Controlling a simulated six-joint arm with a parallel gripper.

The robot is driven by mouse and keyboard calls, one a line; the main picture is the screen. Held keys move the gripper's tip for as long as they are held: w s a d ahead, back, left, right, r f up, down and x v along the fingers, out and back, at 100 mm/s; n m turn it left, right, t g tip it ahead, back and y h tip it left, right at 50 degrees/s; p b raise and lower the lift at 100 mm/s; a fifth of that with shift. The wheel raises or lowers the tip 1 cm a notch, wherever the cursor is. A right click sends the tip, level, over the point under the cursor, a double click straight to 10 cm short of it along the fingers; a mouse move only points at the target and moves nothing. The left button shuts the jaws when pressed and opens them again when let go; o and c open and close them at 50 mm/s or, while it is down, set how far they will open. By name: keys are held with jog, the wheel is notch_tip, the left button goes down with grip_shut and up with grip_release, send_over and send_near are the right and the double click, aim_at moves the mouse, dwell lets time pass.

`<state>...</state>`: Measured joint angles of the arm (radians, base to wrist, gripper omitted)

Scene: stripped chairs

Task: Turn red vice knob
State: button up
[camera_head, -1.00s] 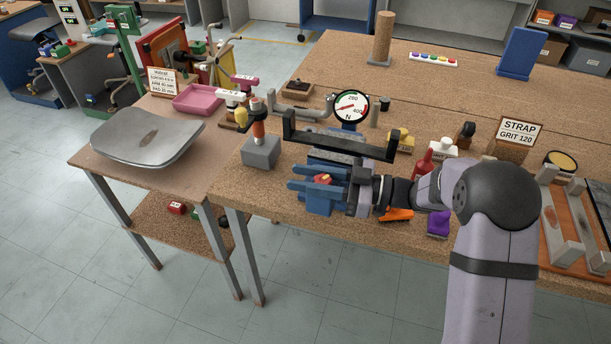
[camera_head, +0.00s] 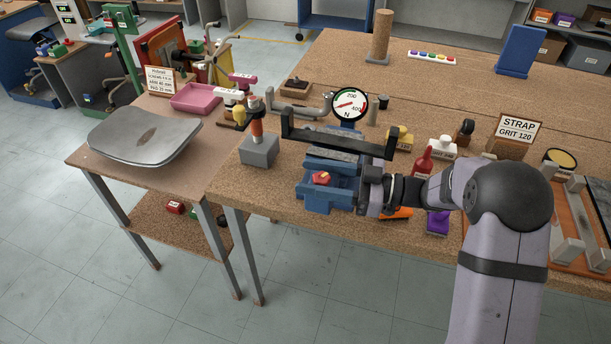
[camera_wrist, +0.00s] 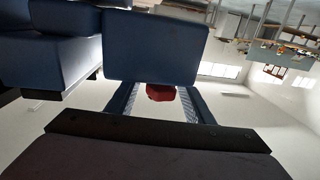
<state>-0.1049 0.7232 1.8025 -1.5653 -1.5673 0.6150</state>
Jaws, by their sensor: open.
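The red vice knob (camera_head: 320,178) sits on the front of the blue vice (camera_head: 328,200), near the bench's front edge. My gripper (camera_head: 358,190) is just right of the vice and points left at it. Its fingertips are hard to make out against the blue vice in the head view. In the wrist view, my gripper (camera_wrist: 160,105) is open, with two textured fingers spread apart. The red knob (camera_wrist: 160,92) shows in the gap between them, partly covered by a dark blue vice block (camera_wrist: 155,47). I cannot tell whether the fingers touch anything.
A red bottle (camera_head: 423,163), an orange item (camera_head: 397,213) and a purple item (camera_head: 438,222) lie close to my arm. The floor in front is clear.

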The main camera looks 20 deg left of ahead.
jog(key=shift+w+d+b, duration=0.15)
jog(key=shift+d+b, duration=0.1)
jog(key=shift+d, duration=1.05)
jog(key=shift+w+d+b, duration=0.1)
jog(key=shift+d+b, duration=0.15)
jog(key=shift+d, duration=1)
jog(key=shift+r, duration=0.1)
